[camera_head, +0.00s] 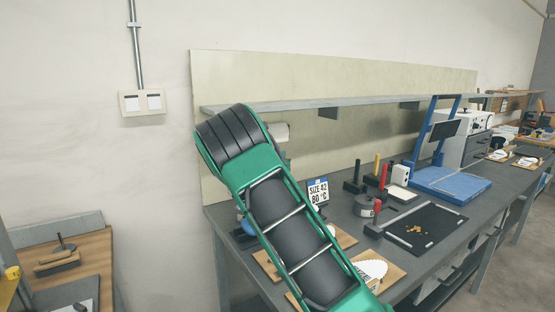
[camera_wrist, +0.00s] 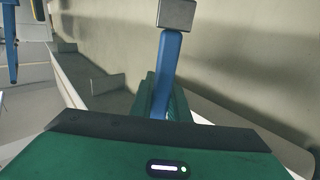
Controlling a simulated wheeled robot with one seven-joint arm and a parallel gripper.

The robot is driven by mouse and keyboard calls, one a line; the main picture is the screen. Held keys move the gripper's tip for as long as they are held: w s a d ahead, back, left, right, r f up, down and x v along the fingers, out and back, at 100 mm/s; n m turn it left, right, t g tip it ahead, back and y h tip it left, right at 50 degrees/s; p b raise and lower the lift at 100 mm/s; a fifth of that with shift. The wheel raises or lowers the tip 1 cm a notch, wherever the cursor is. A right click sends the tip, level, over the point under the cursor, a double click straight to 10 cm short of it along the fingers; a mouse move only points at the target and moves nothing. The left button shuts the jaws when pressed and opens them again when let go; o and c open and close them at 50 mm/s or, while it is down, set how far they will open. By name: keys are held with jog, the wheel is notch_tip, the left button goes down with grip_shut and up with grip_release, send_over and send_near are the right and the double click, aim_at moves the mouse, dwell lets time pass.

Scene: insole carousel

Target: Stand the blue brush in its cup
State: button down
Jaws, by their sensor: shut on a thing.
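The blue brush (camera_wrist: 168,70) shows in the wrist view, with a flat blue handle and a grey block at its upper end. My gripper (camera_wrist: 164,100) is shut on the handle, with its green fingers around the lower part. The brush leans slightly in that view, and its lower end is hidden by the gripper. In the head view my arm hides the gripper and most or all of the brush. Dark holders with a yellow handle (camera_head: 377,164) and a red handle (camera_head: 383,177) stand on the bench. I cannot tell which holder is the blue brush's cup.
A grey bench (camera_head: 425,195) runs along the wall under a long shelf (camera_head: 365,97). A size sign (camera_head: 318,191), a black mat (camera_head: 425,226), a blue stand (camera_head: 450,184) and wooden boards (camera_head: 378,268) occupy it. A small wooden table (camera_head: 85,275) stands at the left.

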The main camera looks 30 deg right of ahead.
jog(key=shift+f, duration=0.6)
jog(key=c, duration=1.7)
grip_release()
